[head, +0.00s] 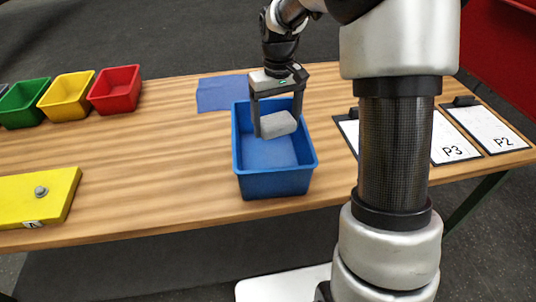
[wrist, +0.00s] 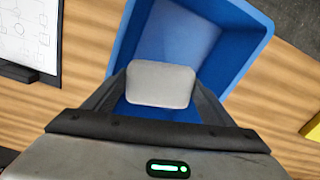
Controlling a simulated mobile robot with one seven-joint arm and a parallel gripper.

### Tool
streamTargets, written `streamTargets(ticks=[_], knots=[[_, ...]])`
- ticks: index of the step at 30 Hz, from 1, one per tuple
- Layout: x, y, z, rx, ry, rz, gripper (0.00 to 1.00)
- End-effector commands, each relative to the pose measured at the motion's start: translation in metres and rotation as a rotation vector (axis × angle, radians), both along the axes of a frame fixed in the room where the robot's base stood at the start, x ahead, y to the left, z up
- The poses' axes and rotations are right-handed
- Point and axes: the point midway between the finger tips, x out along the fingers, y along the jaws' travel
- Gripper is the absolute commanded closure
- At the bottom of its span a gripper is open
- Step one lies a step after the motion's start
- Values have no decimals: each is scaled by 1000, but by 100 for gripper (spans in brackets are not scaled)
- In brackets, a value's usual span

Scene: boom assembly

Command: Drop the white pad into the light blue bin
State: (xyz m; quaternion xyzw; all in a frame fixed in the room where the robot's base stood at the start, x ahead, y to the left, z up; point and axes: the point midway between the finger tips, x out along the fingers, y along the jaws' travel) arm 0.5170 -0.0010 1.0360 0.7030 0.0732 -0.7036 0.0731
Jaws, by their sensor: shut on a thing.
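The white pad (head: 278,124) is a small pale grey-white block with rounded corners. My gripper (head: 277,128) is shut on it, with one finger on each side. The pad also shows between the fingers in the wrist view (wrist: 160,85). The blue bin (head: 275,184) stands on the table in the middle of the head view, open at the top. In both views the pad appears over the bin's opening. Its exact height above the bin floor is hard to tell. The bin also fills the upper middle of the wrist view (wrist: 236,62).
Green (head: 24,103), yellow (head: 66,96) and red (head: 115,90) bins stand at the back left of the wooden table (head: 150,150). A yellow block (head: 38,197) lies front left. Clipboards (head: 485,127) lie at right.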

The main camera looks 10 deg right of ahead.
Motion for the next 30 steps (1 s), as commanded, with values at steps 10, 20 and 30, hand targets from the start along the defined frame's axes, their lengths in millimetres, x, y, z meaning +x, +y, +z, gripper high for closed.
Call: streamTargets(ticks=[10, 20, 30], knots=[[0, 0, 1, 0, 0, 0, 1], [1, 0, 9, -1, -2, 0, 1], [1, 0, 82, -1, -6, 1, 1]])
